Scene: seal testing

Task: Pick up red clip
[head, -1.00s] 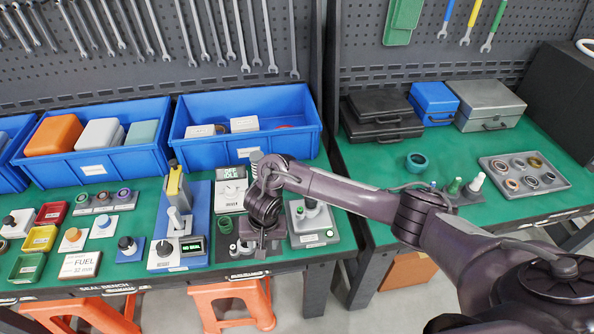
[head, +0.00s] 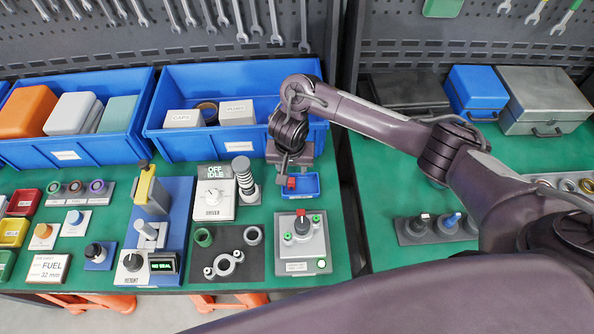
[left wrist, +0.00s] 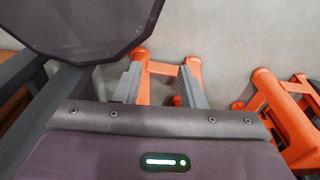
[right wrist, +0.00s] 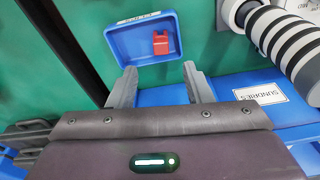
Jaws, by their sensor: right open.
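The red clip (head: 291,183) lies in a small blue tray (head: 309,193) on the green bench. The right wrist view shows the red clip (right wrist: 161,43) whole, inside the tray (right wrist: 128,53). My right gripper (head: 290,168) hangs over the tray's back side, pointing down. Its fingers (right wrist: 153,82) are open and empty, with the clip beyond their tips. My left gripper (left wrist: 160,78) is open and empty in the left wrist view, over the floor and orange stools; it does not show in the head view.
A blue bin (head: 240,142) stands right behind the small tray. A striped black-and-white cylinder (head: 243,178) stands left of it. A grey tester with a red-topped knob (head: 303,247) stands in front.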

